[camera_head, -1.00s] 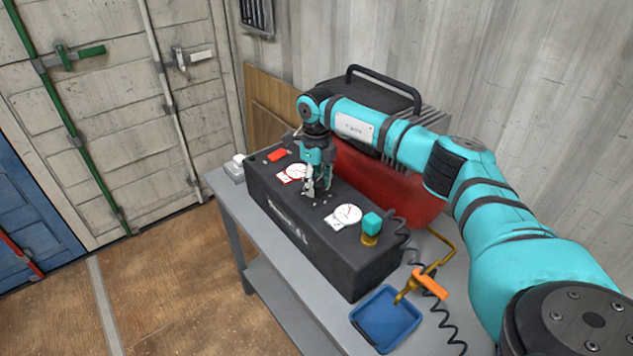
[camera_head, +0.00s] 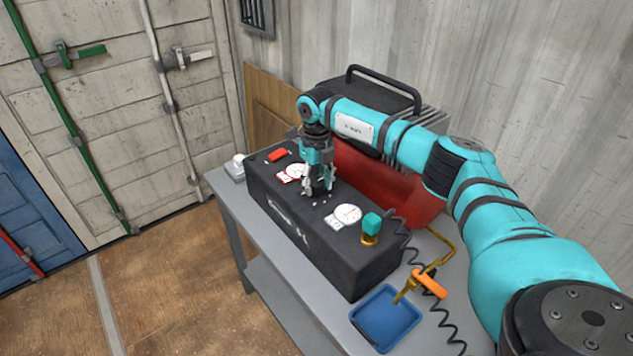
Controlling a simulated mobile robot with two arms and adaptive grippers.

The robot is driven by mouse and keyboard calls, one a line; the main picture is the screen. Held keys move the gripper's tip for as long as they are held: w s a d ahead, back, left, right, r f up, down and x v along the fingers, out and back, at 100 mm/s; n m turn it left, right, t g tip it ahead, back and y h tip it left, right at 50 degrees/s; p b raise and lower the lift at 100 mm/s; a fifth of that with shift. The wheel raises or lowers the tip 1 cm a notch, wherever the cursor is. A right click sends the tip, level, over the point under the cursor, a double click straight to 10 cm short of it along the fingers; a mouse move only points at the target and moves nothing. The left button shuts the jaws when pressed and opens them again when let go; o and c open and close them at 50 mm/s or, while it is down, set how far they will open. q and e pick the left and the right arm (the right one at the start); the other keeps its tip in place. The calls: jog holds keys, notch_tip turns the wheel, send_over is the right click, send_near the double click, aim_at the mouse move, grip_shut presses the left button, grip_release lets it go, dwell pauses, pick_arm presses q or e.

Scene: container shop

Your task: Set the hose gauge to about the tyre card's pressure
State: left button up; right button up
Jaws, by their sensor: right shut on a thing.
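My right gripper (camera_head: 318,186) points down onto the top of a long black box (camera_head: 310,245) on the bench. It is shut on a small part there, a knob by its place among pale dots; the fingers hide most of it. A white round gauge with a red-edged label (camera_head: 296,171) lies just left of the fingers. A second white gauge (camera_head: 348,213) with a pale label lies to their right, near the teal knob (camera_head: 371,223) on a brass base. Needle readings are too small to tell. No tyre card can be made out. My left gripper is not in view.
A blue tray (camera_head: 386,320) sits at the bench's (camera_head: 232,198) near end. Beside it lies an orange-handled brass tool (camera_head: 429,284) by a coiled black hose (camera_head: 446,325). A red machine with a black handle (camera_head: 380,195) stands behind the box, close to my right arm.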

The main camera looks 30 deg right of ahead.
aim_at(316, 181)
jog(key=o, duration=1.2)
notch_tip(316, 181, up, 12)
jog(key=shift+r, duration=0.1)
jog(key=shift+f, duration=0.2)
